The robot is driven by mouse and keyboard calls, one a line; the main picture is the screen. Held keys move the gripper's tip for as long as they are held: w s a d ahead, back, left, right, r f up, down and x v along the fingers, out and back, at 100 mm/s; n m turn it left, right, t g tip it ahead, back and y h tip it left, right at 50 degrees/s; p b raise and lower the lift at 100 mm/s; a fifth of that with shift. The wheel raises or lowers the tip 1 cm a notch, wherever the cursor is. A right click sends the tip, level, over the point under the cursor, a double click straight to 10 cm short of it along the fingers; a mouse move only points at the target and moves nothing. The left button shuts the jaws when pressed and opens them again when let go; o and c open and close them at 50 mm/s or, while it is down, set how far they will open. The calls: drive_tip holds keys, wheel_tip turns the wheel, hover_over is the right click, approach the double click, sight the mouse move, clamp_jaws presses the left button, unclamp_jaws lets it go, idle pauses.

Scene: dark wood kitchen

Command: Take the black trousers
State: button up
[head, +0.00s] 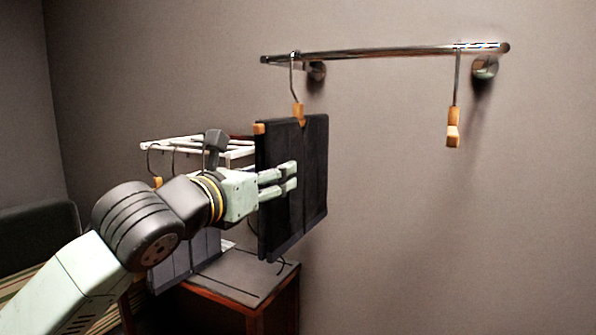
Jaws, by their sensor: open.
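The black trousers (313,150) hang folded over a wooden hanger (299,113) with a metal hook on the wall rail. My gripper (292,176) is open, its fingers at about mid-height on the trousers' left side. The fingers overlap the dark cloth in the head view. I cannot tell whether they touch it or whether cloth lies between them.
The metal rail (390,51) is fixed to the wall, with another wooden hanger (453,128) at its right. A white rack (190,143) with hangers stands behind my arm. A small wooden cabinet (250,279) is below. The wall area at right is clear.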

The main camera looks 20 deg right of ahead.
sight(298, 147)
drive_tip(key=shift+x, duration=1.25)
drive_tip(key=shift+c, duration=0.5)
clamp_jaws()
drive_tip(key=shift+r, duration=0.1)
